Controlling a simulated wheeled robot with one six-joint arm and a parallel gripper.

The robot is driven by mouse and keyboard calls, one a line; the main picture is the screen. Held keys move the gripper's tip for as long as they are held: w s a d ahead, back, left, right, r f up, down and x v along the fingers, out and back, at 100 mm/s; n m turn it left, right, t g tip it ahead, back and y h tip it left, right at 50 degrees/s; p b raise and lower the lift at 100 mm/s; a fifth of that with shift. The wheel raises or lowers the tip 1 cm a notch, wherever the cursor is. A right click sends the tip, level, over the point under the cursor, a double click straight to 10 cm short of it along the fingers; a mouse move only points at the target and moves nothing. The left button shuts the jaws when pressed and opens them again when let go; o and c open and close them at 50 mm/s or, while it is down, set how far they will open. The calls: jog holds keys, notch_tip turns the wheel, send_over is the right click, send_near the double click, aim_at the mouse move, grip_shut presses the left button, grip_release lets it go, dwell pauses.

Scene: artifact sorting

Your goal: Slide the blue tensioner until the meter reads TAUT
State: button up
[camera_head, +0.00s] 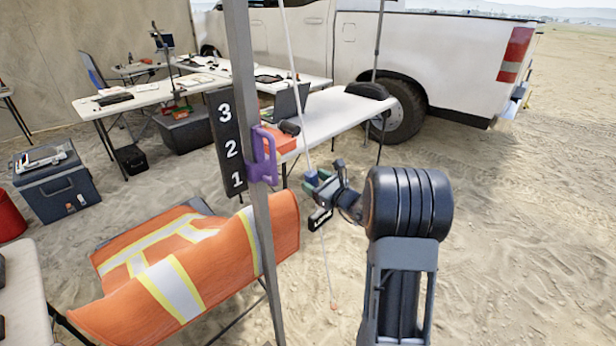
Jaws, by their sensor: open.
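A pale cord runs down from the top of the picture to an orange end near the sand. The blue tensioner (311,178) sits on this cord, partly hidden by my gripper. My gripper (316,184) is open at the tensioner, reaching from the right. Whether its fingers touch the tensioner is too small to tell. A small black box with a pale strip (320,220), perhaps the meter, hangs just below my gripper. Its reading is not legible.
A grey pole (262,235) stands left of the cord, with a black 1-2-3 board (228,143) and a purple handle (263,155). An orange vest (180,262) lies lower left. Tables (345,112) and a white truck (440,60) stand behind. Sand at right is clear.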

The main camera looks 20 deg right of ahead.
jog(key=shift+x, duration=1.75)
grip_shut()
jog(key=shift+r, duration=0.1)
